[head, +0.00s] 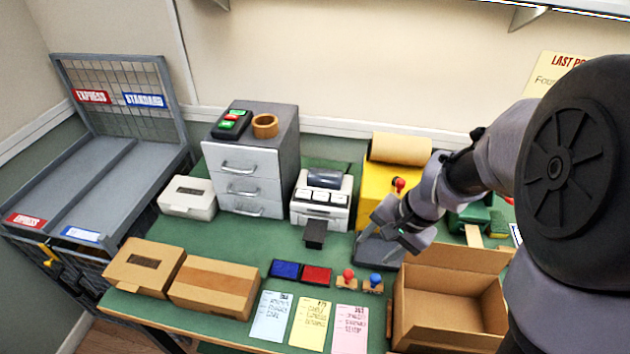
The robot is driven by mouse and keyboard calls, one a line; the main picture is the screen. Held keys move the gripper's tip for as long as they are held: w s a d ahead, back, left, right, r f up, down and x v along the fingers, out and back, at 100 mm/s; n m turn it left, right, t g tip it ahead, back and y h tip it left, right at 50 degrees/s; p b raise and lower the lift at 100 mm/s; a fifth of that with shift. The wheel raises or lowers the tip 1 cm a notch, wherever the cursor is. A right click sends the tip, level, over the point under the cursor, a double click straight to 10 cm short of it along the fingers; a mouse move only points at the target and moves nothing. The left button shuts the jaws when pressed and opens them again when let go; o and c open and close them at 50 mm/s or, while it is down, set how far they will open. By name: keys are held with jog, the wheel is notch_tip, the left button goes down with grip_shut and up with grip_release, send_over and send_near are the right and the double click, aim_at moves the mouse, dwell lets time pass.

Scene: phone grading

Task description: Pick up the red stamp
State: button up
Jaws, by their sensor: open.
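The red stamp (348,277), a red round knob on a small wooden base, stands upright on the green table in front of the grey scale-like plate. The blue stamp (375,282) stands just to its right. A red ink pad (316,275) and a blue ink pad (285,269) lie to its left. My gripper (388,236) is open and empty, above the dark grey plate (374,252), behind and to the right of the red stamp and apart from it. The arm hides part of the plate and the yellow box behind.
An open cardboard box (448,314) stands right of the stamps. Blue, yellow and pink cards (350,328) lie in front. Closed cartons (214,287) are at left, a white printer (321,199) and grey drawers (250,165) behind.

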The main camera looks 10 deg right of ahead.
jog(key=b, duration=0.5)
send_over(350, 273)
jog(key=s+d, duration=0.2)
notch_tip(350, 273, down, 11)
jog(key=b+x, duration=0.1)
jog(key=x, duration=0.1)
jog(key=b+x, duration=0.1)
jog(key=x, duration=0.3)
jog(key=shift+w+a+b, duration=0.15)
jog(key=shift+a+b, duration=0.15)
jog(key=shift+b, duration=0.1)
jog(key=shift+r, duration=0.2)
grip_shut()
